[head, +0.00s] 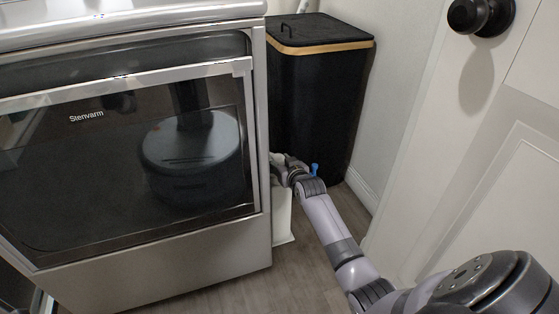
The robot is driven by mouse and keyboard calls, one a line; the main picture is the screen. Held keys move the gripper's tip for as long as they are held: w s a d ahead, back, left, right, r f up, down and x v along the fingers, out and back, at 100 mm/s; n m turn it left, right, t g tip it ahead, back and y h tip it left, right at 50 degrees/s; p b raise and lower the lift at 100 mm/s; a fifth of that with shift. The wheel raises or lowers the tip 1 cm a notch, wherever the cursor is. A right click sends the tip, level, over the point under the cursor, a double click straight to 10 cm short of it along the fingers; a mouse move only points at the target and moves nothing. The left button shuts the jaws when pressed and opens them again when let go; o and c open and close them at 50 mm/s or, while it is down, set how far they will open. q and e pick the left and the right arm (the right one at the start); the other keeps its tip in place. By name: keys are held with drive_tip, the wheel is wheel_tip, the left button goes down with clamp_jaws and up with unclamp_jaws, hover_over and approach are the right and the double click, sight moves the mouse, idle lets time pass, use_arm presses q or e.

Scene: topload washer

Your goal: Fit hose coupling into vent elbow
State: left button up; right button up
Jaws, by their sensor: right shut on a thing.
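My right arm reaches in from the lower right. Its gripper (279,167) is at the front right edge of the washer, low in the gap beside the black hamper. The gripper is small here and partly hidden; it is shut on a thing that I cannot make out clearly. A pale patch shows at its tip, against the machine's side. I cannot clearly pick out the hose coupling or the vent elbow, nor tell whether they touch. My left gripper is out of view.
The washer (150,248), with a dark reflective front, fills the left. The black lidded hamper (318,95) stands behind my gripper. A white upright piece (283,217) is below it. A small blue part (314,169) shows by my wrist. A white door (500,180) bounds the right.

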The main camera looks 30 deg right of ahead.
drive_tip(key=shift+f, duration=0.25)
drive_tip(key=o, duration=1.2)
drive_tip(key=shift+o, duration=0.2)
drive_tip(key=shift+s, duration=0.15)
drive_tip(key=v, duration=1.1)
drive_tip(key=shift+s, duration=0.35)
drive_tip(key=shift+a, duration=0.1)
